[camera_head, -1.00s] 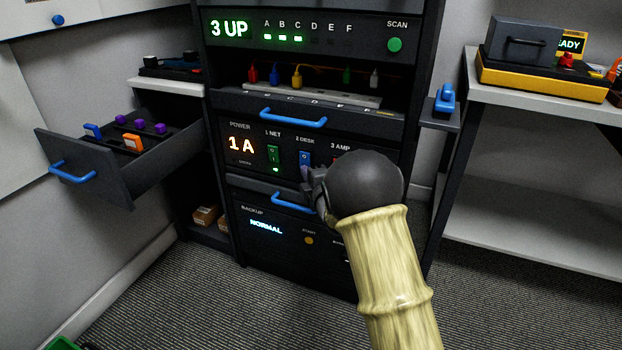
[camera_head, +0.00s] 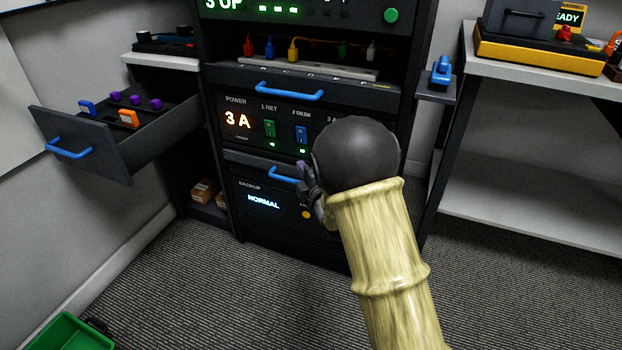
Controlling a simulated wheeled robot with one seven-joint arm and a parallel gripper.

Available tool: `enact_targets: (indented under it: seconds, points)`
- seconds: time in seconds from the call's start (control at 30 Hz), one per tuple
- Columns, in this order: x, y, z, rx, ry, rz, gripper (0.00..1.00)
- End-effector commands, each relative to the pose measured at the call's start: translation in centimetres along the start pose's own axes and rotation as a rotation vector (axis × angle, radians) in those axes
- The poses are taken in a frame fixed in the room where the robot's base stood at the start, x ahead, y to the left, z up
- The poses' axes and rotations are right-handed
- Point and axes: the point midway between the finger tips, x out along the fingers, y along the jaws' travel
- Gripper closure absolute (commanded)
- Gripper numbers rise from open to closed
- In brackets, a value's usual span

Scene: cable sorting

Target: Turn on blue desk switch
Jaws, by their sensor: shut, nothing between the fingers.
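The blue desk switch (camera_head: 301,135), labelled 2 DESK, is on the power panel (camera_head: 232,150) of the dark rack. A small green light shows below it. The orange power display (camera_head: 238,121) reads 3 A. The green net switch (camera_head: 269,129) is to its left, also with a green light below. My gripper (camera_head: 306,172) is in front of the rack, below the blue switch and apart from it in the picture. It is shut and empty, and partly hidden by my dark round wrist. The amp switch to the right is hidden behind my wrist.
A blue drawer handle (camera_head: 284,174) is close behind my gripper, and another blue handle (camera_head: 289,91) is above the switches. An open drawer (camera_head: 110,150) juts out at left. A shelf (camera_head: 540,185) stands at right. The carpet in front is clear, with a green bin (camera_head: 66,332) at bottom left.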

Motion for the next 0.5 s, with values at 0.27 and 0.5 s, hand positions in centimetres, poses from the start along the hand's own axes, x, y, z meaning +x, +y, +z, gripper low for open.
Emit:
enact_targets:
  seconds: [0.27, 0.5]
  points:
    - [-4.2, -0.4, 0.6, 0.000, -0.009, -0.002, 1.00]
    - [-4.9, -0.6, 0.6, 0.000, -0.009, 0.000, 1.00]
